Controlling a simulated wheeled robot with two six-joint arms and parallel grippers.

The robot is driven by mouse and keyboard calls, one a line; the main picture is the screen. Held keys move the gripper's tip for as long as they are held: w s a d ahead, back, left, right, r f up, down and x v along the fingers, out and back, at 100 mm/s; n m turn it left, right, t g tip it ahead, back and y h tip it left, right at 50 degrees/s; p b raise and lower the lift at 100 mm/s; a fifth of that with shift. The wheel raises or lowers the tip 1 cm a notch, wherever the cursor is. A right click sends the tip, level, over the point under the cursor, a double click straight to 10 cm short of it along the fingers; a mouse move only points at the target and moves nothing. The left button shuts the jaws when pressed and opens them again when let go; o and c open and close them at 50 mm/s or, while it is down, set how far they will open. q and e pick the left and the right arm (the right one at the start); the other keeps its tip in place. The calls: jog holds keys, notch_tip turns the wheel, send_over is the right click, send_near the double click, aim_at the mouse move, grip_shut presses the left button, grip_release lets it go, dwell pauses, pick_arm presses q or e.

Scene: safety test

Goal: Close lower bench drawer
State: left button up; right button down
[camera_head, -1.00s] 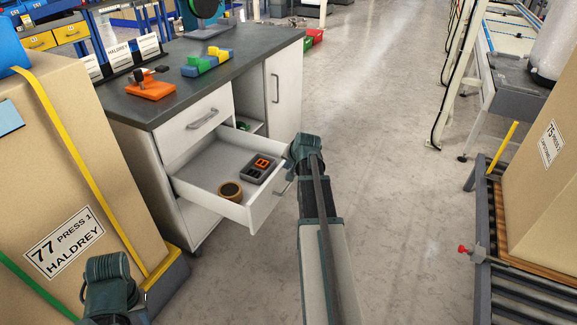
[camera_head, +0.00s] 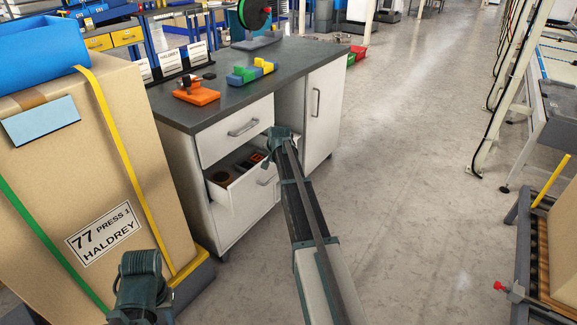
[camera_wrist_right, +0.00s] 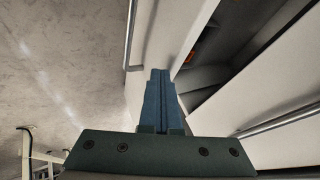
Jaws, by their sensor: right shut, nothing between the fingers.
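The lower bench drawer (camera_head: 240,196) is white and stands partly open below the shut upper drawer (camera_head: 234,132). A brown ring-shaped item (camera_head: 221,178) and a dark tray with orange pieces (camera_head: 256,158) are inside it. My right gripper (camera_head: 268,162) is at the drawer's right front end, partly hidden by its own wrist. In the right wrist view its blue fingers (camera_wrist_right: 158,73) are shut and empty, at the drawer front (camera_wrist_right: 168,35); I cannot tell whether they touch it. Of my left arm only a dark wrist part shows at the bottom left; its fingers are hidden.
A large strapped carton (camera_head: 110,160) stands close to the bench's left side. The dark bench top (camera_head: 205,108) carries an orange fixture (camera_head: 196,95) and coloured blocks (camera_head: 250,72). A roller conveyor (camera_head: 525,250) is at the right. The floor (camera_head: 410,160) between is clear.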

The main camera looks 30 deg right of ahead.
jog(key=w+a, duration=0.3)
jog(key=w, duration=0.5)
jog(key=shift+a, duration=0.2)
jog(key=shift+w, duration=0.1)
